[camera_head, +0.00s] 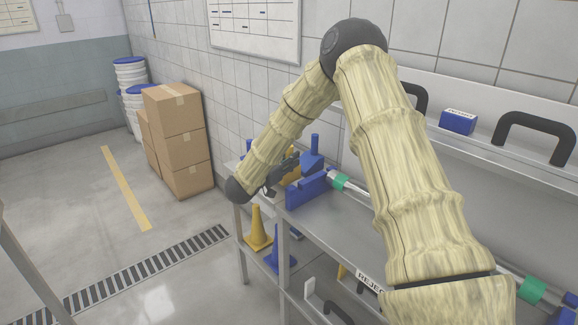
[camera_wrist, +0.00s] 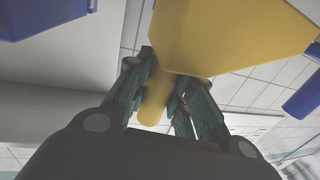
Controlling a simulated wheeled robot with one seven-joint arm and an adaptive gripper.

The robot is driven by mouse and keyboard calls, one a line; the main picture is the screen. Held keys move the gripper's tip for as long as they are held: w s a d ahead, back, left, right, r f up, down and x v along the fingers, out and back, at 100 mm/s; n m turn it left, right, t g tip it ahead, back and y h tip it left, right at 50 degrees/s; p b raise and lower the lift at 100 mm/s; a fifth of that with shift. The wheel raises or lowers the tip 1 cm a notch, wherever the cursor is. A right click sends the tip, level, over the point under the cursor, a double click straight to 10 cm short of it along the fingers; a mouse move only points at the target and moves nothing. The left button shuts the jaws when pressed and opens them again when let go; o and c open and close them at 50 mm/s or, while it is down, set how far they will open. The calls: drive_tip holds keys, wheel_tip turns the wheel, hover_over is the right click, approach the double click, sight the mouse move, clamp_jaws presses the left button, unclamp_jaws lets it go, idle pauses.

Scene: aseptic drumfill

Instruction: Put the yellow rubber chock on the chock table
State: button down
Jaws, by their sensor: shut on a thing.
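The yellow rubber chock (camera_wrist: 220,38) fills the upper middle of the wrist view, with its round yellow handle (camera_wrist: 153,105) between the fingers. My gripper (camera_wrist: 163,85) is shut on that handle. In the head view my gripper (camera_head: 281,173) is at the far end of the grey steel table (camera_head: 345,225), and only a small part of the yellow chock (camera_head: 291,179) shows behind it. A blue block (camera_head: 306,188) and a blue piece with an upright handle (camera_head: 312,160) are close beside it. Whether the yellow chock touches the table is hidden.
A yellow cone-shaped piece (camera_head: 258,230) and a blue one (camera_head: 279,252) are on the lower shelf. Green-banded tubing (camera_head: 340,181) lies on the table. Stacked cartons (camera_head: 181,145) stand at the wall. A blue box (camera_head: 458,122) sits on the upper shelf. The left floor is open.

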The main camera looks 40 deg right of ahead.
drive_tip(key=shift+f, duration=1.05)
drive_tip(key=shift+f, duration=0.1)
drive_tip(key=c, duration=1.2)
unclamp_jaws()
drive_tip(key=shift+c, duration=0.2)
drive_tip(key=v, duration=1.2)
